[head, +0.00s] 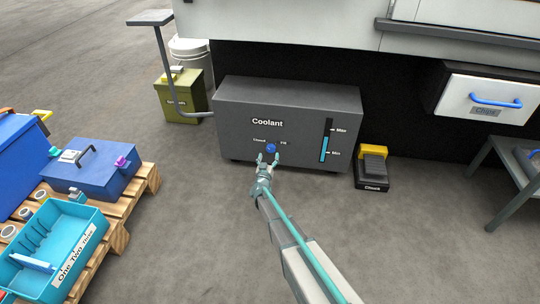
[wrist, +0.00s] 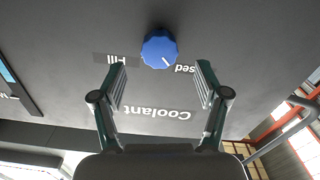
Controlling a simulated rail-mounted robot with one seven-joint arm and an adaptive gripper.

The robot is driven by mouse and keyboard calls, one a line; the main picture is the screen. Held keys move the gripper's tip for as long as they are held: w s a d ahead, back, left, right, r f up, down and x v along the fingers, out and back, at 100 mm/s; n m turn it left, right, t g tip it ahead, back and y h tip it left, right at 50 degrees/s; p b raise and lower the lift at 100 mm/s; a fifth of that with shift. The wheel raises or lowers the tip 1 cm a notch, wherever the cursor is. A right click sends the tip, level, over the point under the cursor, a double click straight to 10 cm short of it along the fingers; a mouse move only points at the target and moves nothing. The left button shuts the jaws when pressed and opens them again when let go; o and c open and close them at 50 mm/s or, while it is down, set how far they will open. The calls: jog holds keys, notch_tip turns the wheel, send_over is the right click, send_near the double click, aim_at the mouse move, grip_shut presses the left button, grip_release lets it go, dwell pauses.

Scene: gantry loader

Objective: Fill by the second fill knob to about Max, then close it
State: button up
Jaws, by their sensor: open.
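The dark grey coolant tank (head: 240,110) stands on the floor against the machine, labelled Coolant. A blue knob (head: 271,148) sits low on its front between the Closed and Fill labels. In the wrist view, which is upside down, the knob (wrist: 159,48) has a white mark pointing towards the Closed label. No second knob shows on the tank.
A yellow-green can (head: 181,98) and a white bucket (head: 189,53) stand left of the tank. A yellow and black foot pedal (head: 372,166) is at its right. A pallet (head: 144,186) with blue boxes is at left. The floor between is clear.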

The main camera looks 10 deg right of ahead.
aim_at(271, 150)
jog(key=shift+b+x, duration=0.5)
jog(key=shift+x, duration=1.5)
jog(key=c, duration=1.2)
jog(key=shift+o, duration=0.2)
jog(key=shift+m, duration=0.3)
jog(key=m+p, duration=0.1)
jog(key=m, duration=0.2)
jog(key=shift+m, duration=0.4)
jog(key=m, duration=0.5)
jog(key=shift+s, duration=0.1)
